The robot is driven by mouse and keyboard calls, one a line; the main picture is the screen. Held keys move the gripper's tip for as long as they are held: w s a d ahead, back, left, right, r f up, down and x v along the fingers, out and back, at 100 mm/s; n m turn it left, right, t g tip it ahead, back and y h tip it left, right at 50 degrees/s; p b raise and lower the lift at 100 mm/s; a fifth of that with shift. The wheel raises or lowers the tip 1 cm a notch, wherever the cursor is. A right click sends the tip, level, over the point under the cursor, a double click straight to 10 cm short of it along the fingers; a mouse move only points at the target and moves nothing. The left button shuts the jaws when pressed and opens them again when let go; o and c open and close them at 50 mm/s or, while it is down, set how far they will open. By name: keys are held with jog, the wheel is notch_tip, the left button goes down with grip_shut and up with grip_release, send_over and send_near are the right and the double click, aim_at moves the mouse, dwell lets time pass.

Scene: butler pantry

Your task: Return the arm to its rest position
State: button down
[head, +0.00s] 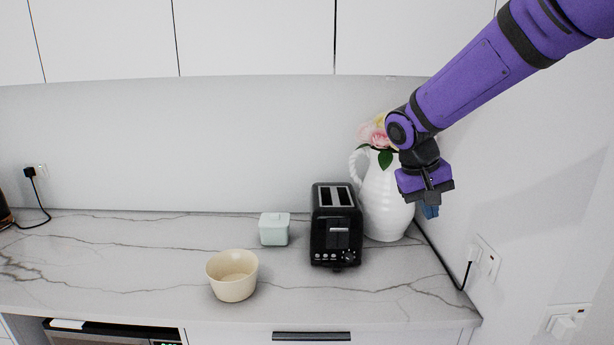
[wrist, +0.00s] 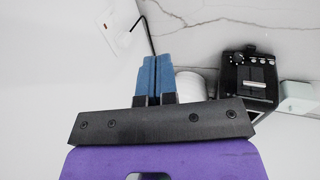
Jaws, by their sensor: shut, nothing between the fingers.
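My purple arm reaches in from the upper right of the head view. My gripper (head: 430,211) hangs in the air in front of the white pitcher (head: 383,205), near the right wall. In the wrist view the blue fingers of my gripper (wrist: 157,62) are shut together with nothing between them. The pitcher holds pink flowers (head: 374,133), and my arm hides part of both. The black toaster (head: 336,240) stands left of the pitcher on the counter and also shows in the wrist view (wrist: 250,76).
A cream bowl (head: 233,277) and a pale green lidded box (head: 274,229) stand on the marble counter (head: 110,255). White cabinets (head: 255,38) hang above. A cord runs to the right wall outlet (head: 486,259). The counter's left part is mostly clear.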

jog(key=s+d+r+t+y, duration=0.1)
jog(key=s+d+r, duration=0.1)
jog(key=s, duration=0.6)
jog(key=s+d+r+t+y, duration=0.1)
jog(key=s+d+r+t, duration=0.1)
jog(key=s, duration=0.7)
jog(key=s+d+r+t+y, duration=0.2)
jog(key=s+r, duration=0.2)
jog(key=s, duration=0.5)
